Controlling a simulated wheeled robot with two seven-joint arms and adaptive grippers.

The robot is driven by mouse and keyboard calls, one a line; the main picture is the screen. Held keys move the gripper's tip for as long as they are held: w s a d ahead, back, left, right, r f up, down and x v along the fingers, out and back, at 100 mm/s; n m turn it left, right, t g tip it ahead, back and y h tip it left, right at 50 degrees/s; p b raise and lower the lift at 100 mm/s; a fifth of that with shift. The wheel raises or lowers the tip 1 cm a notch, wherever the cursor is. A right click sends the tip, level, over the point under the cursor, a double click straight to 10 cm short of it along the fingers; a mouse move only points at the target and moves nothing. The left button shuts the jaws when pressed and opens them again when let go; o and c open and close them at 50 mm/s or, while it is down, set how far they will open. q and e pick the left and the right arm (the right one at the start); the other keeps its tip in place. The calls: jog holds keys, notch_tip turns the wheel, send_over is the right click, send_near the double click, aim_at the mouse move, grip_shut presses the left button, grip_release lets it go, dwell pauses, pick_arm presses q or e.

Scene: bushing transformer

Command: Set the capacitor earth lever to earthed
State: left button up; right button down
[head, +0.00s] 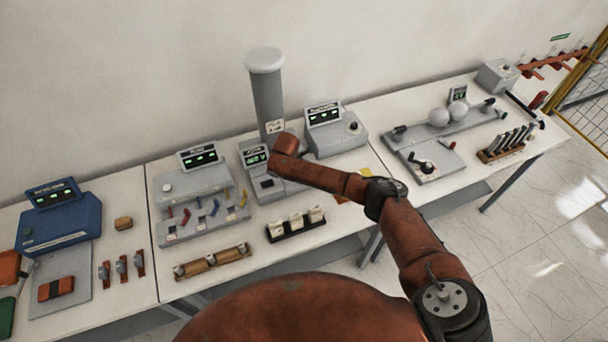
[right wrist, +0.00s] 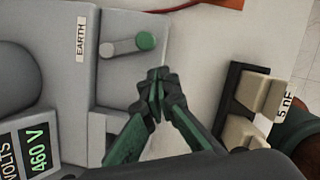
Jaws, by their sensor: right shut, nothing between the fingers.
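The capacitor earth lever (right wrist: 125,46) shows in the right wrist view. It is a short grey bar with a green knob (right wrist: 146,41) at its right end, on the face of a grey unit (right wrist: 128,76). A label reading EARTH (right wrist: 81,38) sits left of its pivot. A green display (right wrist: 39,150) on the unit reads 460 V. My right gripper (right wrist: 155,84) is shut and empty, its tips just below the green knob and apart from it in the picture. In the head view the arm's end covers part of the unit (head: 262,184) and hides the fingers and lever.
A tall grey column (head: 267,100) stands behind the unit. A dark rack with white blocks (head: 296,220) sits in front of it. A grey box with a display (head: 335,132) stands to the right, and a grey terraced panel (head: 203,206) to the left.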

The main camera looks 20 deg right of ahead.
pick_arm(q)
jog(key=shift+s+f+b, duration=0.2)
jog(key=shift+f+b, duration=0.25)
jog(key=shift+b, duration=0.4)
pick_arm(e)
jog(key=s+a+v, duration=0.1)
jog(key=v, duration=0.9)
jog(key=shift+a, duration=0.25)
